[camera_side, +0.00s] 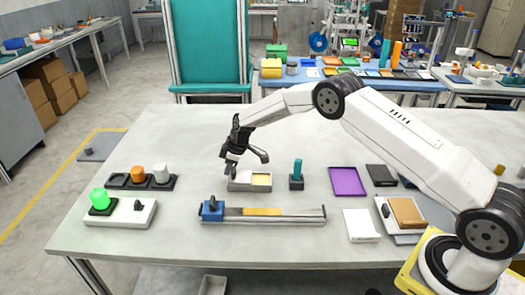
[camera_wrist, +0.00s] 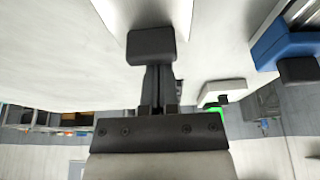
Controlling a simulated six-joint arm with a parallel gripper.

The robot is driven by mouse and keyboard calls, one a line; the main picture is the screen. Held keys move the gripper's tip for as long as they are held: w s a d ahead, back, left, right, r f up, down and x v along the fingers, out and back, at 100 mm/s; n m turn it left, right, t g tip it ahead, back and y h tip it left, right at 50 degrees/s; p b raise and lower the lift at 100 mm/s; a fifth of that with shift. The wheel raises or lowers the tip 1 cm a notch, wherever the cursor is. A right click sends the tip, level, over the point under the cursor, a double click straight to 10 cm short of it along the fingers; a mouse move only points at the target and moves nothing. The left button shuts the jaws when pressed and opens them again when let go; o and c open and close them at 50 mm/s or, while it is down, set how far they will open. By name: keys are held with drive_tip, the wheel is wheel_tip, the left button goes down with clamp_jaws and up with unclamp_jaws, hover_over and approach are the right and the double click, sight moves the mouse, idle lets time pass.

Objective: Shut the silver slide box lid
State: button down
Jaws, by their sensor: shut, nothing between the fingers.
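The silver slide box (camera_side: 249,187) lies on the table in the side view. A yellow inside (camera_side: 261,179) shows at its right part, and a grey lid part (camera_side: 240,180) covers its left part. My gripper (camera_side: 227,169) is shut and empty, tilted down at the box's left end; I cannot tell whether it touches. In the wrist view my gripper's dark fingertips (camera_wrist: 152,46) overlap the edge of a pale grey surface, likely the slide box (camera_wrist: 118,10). The fingers hide part of that edge.
A rail with a blue block (camera_side: 212,211) lies in front of the box. A white switch box (camera_side: 130,213) and green lamp (camera_side: 99,198) are left. The table behind is clear.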

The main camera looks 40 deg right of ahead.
sight(235, 173)
drive_tip(key=s+d, duration=0.4)
drive_tip(key=shift+s+d, duration=0.3)
drive_tip(key=shift+d, duration=0.1)
drive_tip(key=shift+s+d, duration=0.25)
drive_tip(key=shift+s, duration=0.1)
drive_tip(key=shift+d+f, duration=0.1)
drive_tip(key=shift+f, duration=0.05)
drive_tip(key=shift+w+a, duration=1.45)
drive_tip(key=shift+a, duration=0.1)
drive_tip(key=shift+w+a+r, duration=0.1)
drive_tip(key=shift+w+r, duration=0.05)
drive_tip(key=shift+r, duration=0.25)
drive_tip(key=v, duration=0.9)
drive_tip(key=shift+r, duration=0.3)
